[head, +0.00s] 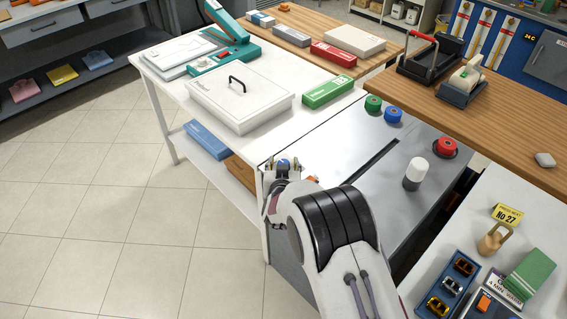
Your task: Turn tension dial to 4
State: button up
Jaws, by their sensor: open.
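I cannot make out a tension dial with readable numbers in the head view. A grey metal unit (345,150) with a dark slot in its top stands between the white table and the wooden counter. My gripper (284,166) is open over the near left corner of this unit. A small blue round thing (285,162) shows between the fingers, and I cannot tell what it is or whether they touch it. A small orange part (312,179) shows just right of the gripper. My arm hides much of the unit's near side.
On the unit stand a green spool (373,103), a blue spool (393,114), a red spool (445,147) and a white-topped cylinder (415,174). A white lidded box (238,97) and a green box (328,91) lie behind my gripper. Floor at left is clear.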

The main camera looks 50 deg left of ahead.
jog(key=c, duration=1.1)
jog(key=shift+m+t+h, duration=1.4)
jog(key=shift+m+h, duration=0.2)
jog(key=shift+m, duration=0.2)
jog(key=shift+w+r+m+t+h, duration=0.1)
jog(key=shift+m+t+h, duration=0.6)
jog(key=shift+m+h, duration=1.55)
jog(key=o, duration=1.1)
jog(key=shift+s, duration=0.2)
